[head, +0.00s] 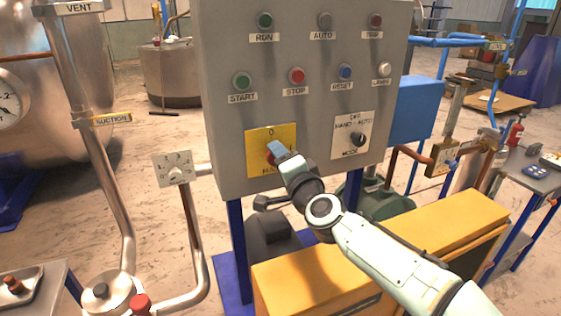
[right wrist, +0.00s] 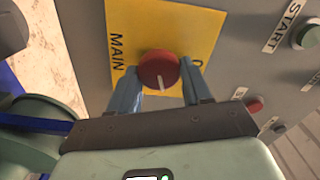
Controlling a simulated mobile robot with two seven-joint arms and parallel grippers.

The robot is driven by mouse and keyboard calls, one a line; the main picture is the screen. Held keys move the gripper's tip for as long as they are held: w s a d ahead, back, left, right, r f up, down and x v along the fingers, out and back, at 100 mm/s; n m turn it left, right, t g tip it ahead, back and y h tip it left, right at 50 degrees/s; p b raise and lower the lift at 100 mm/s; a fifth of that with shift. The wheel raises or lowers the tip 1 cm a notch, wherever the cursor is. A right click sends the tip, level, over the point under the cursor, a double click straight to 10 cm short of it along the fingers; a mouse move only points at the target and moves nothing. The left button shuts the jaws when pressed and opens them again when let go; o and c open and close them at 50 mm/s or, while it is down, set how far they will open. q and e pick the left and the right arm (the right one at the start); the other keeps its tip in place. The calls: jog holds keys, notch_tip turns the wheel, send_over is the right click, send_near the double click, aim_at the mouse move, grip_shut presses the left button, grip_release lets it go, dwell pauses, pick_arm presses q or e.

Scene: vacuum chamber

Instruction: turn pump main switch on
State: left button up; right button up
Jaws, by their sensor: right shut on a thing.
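The pump main switch is a red round knob (right wrist: 158,68) on a yellow plate (head: 287,137) low on the left of the grey control panel (head: 225,100). The plate reads "MAIN" in the right wrist view and has a 0 at its top in the head view. My right gripper (head: 275,152) is shut on the knob, with one blue finger on each side of it in the right wrist view. The knob's white mark points toward the lower edge of that view, away from the 0. In the head view the fingers mostly hide the knob. My left gripper is not in view.
A mode selector (head: 358,139) sits right of the yellow plate. Start (head: 241,81), stop (head: 297,75) and reset (head: 345,72) buttons are above. A yellow cabinet (head: 440,232) stands below my right arm. Steel pipes (head: 190,240) run at the left.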

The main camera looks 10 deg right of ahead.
jog(key=shift+m+b, duration=0.35)
jog(key=shift+m, duration=1.65)
jog(key=o, duration=1)
jog(key=s+d, duration=0.1)
jog(key=s, duration=0.3)
jog(key=s+b, duration=0.1)
jog(key=s, duration=0.3)
jog(key=s+d, duration=0.1)
jog(key=s, duration=0.4)
jog(key=shift+s+d+b, duration=0.1)
jog(key=shift+d+b, duration=0.2)
jog(key=shift+f, duration=0.1)
